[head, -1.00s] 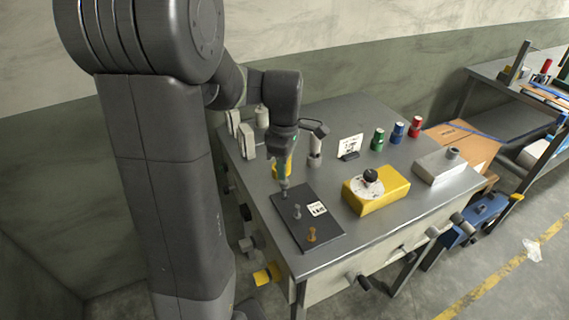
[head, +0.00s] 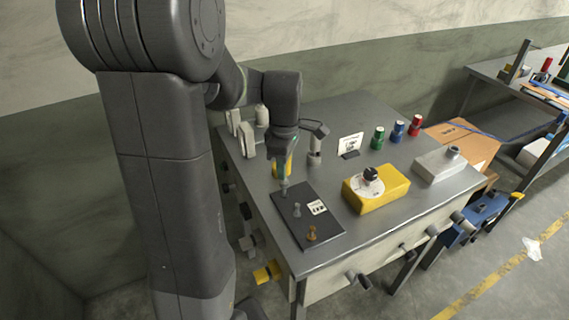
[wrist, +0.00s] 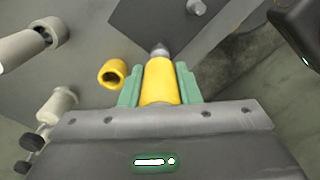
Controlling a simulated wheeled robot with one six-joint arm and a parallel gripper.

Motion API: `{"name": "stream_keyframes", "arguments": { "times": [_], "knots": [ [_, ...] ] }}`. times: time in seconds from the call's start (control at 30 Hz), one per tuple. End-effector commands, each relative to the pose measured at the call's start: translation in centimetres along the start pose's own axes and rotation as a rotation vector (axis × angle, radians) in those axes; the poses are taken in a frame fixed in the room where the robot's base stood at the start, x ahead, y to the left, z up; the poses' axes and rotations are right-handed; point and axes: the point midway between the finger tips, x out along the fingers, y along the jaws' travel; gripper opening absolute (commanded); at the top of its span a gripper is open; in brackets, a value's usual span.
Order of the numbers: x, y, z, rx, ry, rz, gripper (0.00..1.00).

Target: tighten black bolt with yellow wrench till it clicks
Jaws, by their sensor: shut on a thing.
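My gripper (head: 285,155) has teal fingers and is shut on the yellow wrench (wrist: 160,82), a straight driver-like tool with a grey tip. In the wrist view the wrench stands between both fingers (wrist: 160,90). In the head view its grey tip (head: 284,185) points down at the far left corner of a dark plate (head: 320,236). The black bolt cannot be made out; the tip is where it may be hidden.
A yellow hollow holder (wrist: 113,72) stands beside my gripper. A white label (head: 317,207) lies on the plate. A yellow box with a dial (head: 378,190), a grey block (head: 440,167) and green, blue and red sockets (head: 396,132) stand to the right on the grey table (head: 345,110).

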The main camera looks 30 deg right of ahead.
Motion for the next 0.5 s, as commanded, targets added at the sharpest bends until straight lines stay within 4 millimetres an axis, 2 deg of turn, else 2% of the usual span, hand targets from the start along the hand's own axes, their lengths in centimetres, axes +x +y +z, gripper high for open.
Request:
{"name": "stream_keyframes", "arguments": {
  "times": [0.5],
  "knots": [
    [1.07,0.02,0.00,0.000,0.000,0.001,0.00]
  ]
}}
